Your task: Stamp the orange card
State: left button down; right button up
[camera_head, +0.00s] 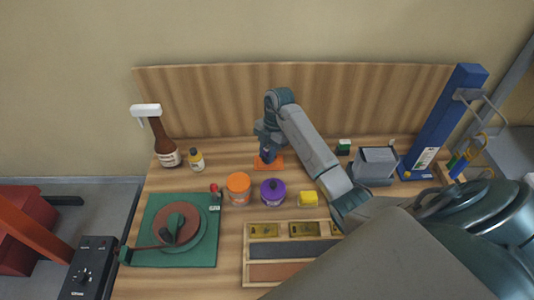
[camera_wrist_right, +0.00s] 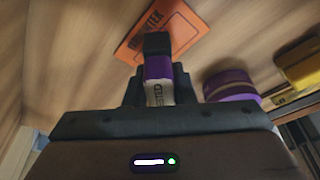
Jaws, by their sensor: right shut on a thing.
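The orange card (camera_head: 274,161) lies flat on the wooden table near the back panel, partly hidden under my right gripper (camera_head: 267,150). In the wrist view the card (camera_wrist_right: 185,22) shows dark lettering and a dark border. My right gripper (camera_wrist_right: 159,88) is shut on a stamp (camera_wrist_right: 158,68) with a purple body, a black end and a white label with partly readable letters. The stamp's black end overlaps the card's near edge in the wrist view. I cannot tell whether it touches the card. My left gripper is in neither view.
A compartment tray (camera_head: 246,268) lies nearer. Bottles (camera_head: 165,150) stand left, a grey box (camera_head: 375,165) right. A green mat (camera_head: 150,215) holds a round device.

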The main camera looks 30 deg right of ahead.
jog(key=shift+r+p, duration=1.9)
jog(key=shift+r, duration=0.85)
